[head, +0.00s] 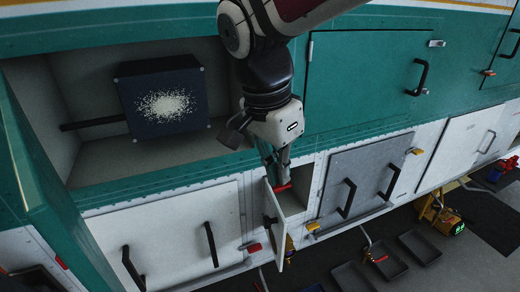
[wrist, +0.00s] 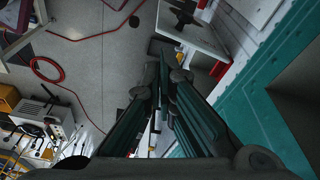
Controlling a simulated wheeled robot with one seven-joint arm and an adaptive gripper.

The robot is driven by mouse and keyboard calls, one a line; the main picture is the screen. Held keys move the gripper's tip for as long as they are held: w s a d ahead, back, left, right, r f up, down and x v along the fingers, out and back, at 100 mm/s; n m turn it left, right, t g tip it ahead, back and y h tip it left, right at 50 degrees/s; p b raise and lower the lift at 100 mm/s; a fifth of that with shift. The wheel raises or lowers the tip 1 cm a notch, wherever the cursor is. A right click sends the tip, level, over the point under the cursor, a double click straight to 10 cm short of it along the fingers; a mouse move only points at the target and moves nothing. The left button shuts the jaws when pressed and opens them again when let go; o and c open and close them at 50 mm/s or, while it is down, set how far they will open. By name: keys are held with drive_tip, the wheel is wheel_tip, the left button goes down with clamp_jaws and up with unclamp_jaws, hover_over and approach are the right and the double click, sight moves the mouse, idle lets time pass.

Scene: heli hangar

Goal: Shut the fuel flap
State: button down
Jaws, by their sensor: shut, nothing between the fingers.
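The fuel flap, which I take to be the small white door (head: 286,228), stands open and sticks out from the white lower panel in the head view. A dark handle shows on its left face. Its small opening (head: 306,190) lies just to its right. My gripper (head: 280,178) points down at the top of this opening, close to the flap's upper edge; I cannot tell whether they touch. Its fingers are together and empty. In the wrist view, the gripper (wrist: 164,80) points towards a white panel with a dark handle, probably the flap (wrist: 203,38).
A teal door (head: 45,185) hangs open at the left, beside a large bay holding a dark box (head: 163,97). A grey door (head: 365,178) with black handles is right of the small opening. Trays (head: 385,262) and a yellow machine (head: 440,217) stand on the floor.

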sight(267, 227)
drive_tip(key=a+f+m+h, duration=0.2)
drive_tip(key=a+f+m, duration=0.4)
drive_tip(key=a, duration=0.8)
drive_tip(key=w+d+f+n+b, duration=0.1)
drive_tip(key=w+d+f+b, duration=0.1)
drive_tip(key=d+f+b, duration=0.5)
drive_tip(key=shift+a+b+x, duration=0.2)
drive_tip(key=shift+b+x, duration=0.7)
drive_tip(key=shift+x, duration=0.75)
drive_tip(key=shift+s+d+f, duration=0.1)
drive_tip(key=shift+s+d, duration=0.05)
